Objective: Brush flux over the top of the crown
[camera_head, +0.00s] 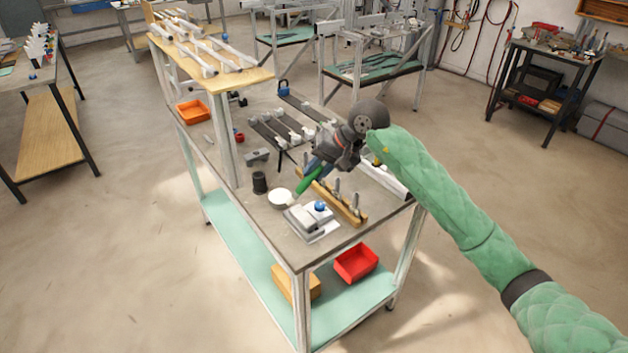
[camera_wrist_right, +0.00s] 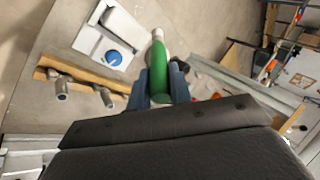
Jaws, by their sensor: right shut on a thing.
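A green-handled brush (camera_head: 308,181) is held in my right gripper (camera_head: 316,166), above the bench and pointing down to the left toward a round white pot (camera_head: 280,198). The brush (camera_wrist_right: 160,70) also shows in the right wrist view, its green handle between blue fingers and its pale end pointing away. In the head view the pale end is hard to make out against the white pot. I cannot tell which part is the crown. My left gripper is out of view.
A wooden rack (camera_head: 340,204) with several upright metal pieces stands right of the fixture. A black cylinder (camera_head: 259,182) stands behind the pot. Dark rails with tubes (camera_head: 282,130) lie farther back. A raised wooden shelf (camera_head: 258,78) overhangs the back left.

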